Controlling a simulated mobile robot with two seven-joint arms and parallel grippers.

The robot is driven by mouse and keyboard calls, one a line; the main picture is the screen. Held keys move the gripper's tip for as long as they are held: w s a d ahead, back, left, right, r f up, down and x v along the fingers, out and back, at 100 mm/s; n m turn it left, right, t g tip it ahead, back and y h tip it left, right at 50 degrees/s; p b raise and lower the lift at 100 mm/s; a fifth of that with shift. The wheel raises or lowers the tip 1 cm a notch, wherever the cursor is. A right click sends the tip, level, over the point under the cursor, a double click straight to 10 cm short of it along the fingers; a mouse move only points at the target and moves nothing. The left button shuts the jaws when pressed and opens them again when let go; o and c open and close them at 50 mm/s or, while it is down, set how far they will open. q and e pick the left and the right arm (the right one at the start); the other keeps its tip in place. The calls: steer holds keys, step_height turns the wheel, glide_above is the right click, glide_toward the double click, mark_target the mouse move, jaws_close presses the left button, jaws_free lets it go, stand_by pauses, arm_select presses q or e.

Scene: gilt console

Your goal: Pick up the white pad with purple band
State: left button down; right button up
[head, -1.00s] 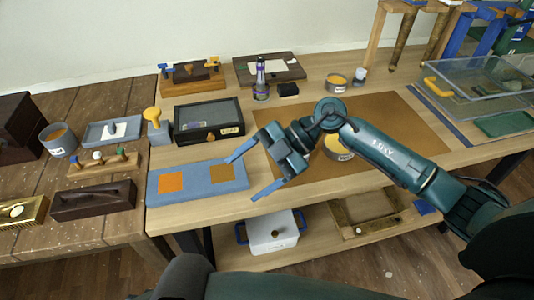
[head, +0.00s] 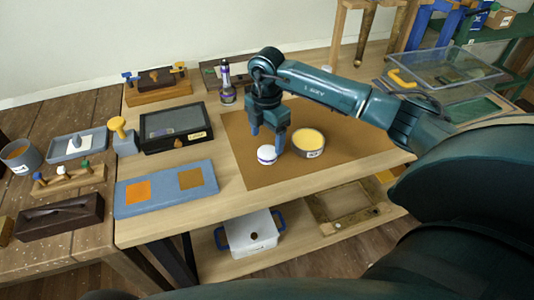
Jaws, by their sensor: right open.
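The white pad with a purple band (head: 267,155) sits on the brown mat (head: 262,178), just left of a round tin with yellow contents. My right gripper (head: 267,144) points down right at the pad, its fingers open. One finger comes down at the pad's upper left and the other at its right. I cannot tell whether the fingers touch it. My left gripper is not in view.
The round tin (head: 308,143) stands close to the right of the gripper. A blue tray with two orange-brown squares (head: 165,189) lies to the left, and a dark glass-topped box (head: 174,127) behind it. A purple-labelled bottle (head: 227,84) stands at the back.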

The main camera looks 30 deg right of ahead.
mark_target(267, 151)
steer(key=shift+s+f+p, duration=0.1)
steer(key=shift+f+p, duration=0.3)
steer(key=shift+f, duration=2.35)
steer(key=shift+c, duration=0.4)
steer(key=c, duration=0.9)
steer(key=shift+c, duration=0.2)
steer(key=shift+r, duration=0.1)
step_height(267, 151, up, 10)
steer(key=shift+b, duration=0.4)
